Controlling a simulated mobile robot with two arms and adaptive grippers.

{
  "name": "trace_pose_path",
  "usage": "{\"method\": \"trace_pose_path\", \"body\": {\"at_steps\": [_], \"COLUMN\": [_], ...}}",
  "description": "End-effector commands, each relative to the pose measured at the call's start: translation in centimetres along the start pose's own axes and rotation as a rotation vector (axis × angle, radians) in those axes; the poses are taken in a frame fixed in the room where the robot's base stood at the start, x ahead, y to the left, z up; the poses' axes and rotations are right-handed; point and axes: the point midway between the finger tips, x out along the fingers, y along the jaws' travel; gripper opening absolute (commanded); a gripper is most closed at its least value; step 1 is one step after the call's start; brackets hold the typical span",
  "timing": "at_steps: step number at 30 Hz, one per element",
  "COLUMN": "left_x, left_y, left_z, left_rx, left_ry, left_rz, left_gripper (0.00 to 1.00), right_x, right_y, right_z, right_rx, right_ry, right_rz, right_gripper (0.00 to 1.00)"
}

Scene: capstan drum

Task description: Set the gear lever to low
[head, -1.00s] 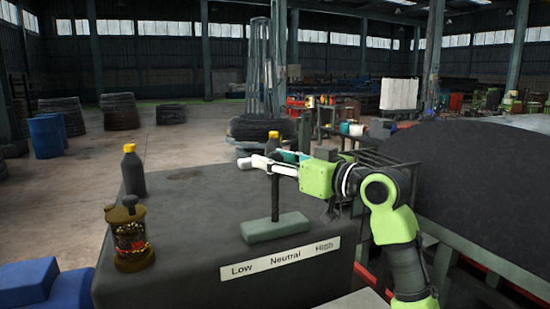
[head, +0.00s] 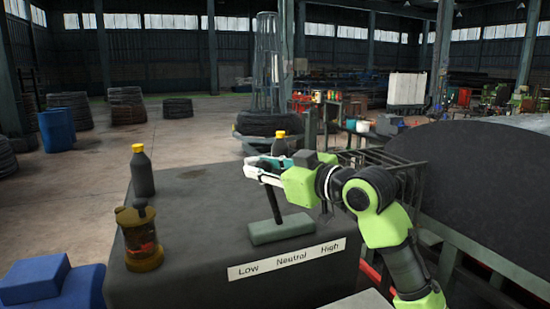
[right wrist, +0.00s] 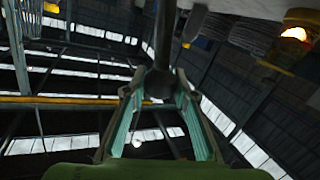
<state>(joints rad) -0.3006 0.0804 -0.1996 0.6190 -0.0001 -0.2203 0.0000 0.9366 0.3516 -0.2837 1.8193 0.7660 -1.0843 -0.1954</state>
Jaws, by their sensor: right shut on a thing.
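The gear lever (head: 273,204) is a dark shaft rising from a grey-green base block (head: 282,227) on the dark cabinet. It leans left, toward the "Low" side of the white label plate (head: 287,259) reading Low, Neutral, High. My right gripper (head: 262,170) is at the lever's top and shut on it; the fingers hide the top end in the head view. In the right wrist view the dark shaft (right wrist: 165,38) runs between the two fingers, with a wider dark part (right wrist: 159,84) between them. My left gripper is not in view.
A dark bottle with a yellow cap (head: 142,175) and a brass-coloured lantern (head: 139,240) stand on the cabinet's left side. Another yellow-capped bottle (head: 280,147) stands behind my right gripper. A large dark drum (head: 480,185) is at the right. The cabinet top between lantern and lever is clear.

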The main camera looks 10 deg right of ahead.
Motion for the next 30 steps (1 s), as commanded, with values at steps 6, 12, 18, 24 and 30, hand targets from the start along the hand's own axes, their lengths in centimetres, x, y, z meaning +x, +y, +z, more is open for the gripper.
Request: {"method": "trace_pose_path", "body": {"at_steps": [6,12,18,24,30], "left_x": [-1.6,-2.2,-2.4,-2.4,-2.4], "left_y": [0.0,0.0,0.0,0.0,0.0], "left_z": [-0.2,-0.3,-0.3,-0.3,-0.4], "left_rx": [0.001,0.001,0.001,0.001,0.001], "left_ry": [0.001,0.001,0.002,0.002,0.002], "left_rz": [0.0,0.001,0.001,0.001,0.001], "left_gripper": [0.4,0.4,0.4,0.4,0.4], "right_x": [0.8,1.4,1.6,1.6,1.6], "right_y": [-2.0,-3.2,-3.7,-3.8,-3.9], "right_z": [-0.2,0.2,0.4,0.5,0.6], "right_rx": [-0.122,-0.191,-0.218,-0.222,-0.221], "right_ry": [-0.05,-0.079,-0.09,-0.092,-0.093], "right_rz": [-0.001,0.001,0.0,-0.001,-0.002], "right_gripper": [0.0,0.0,0.0,0.0,0.39]}}
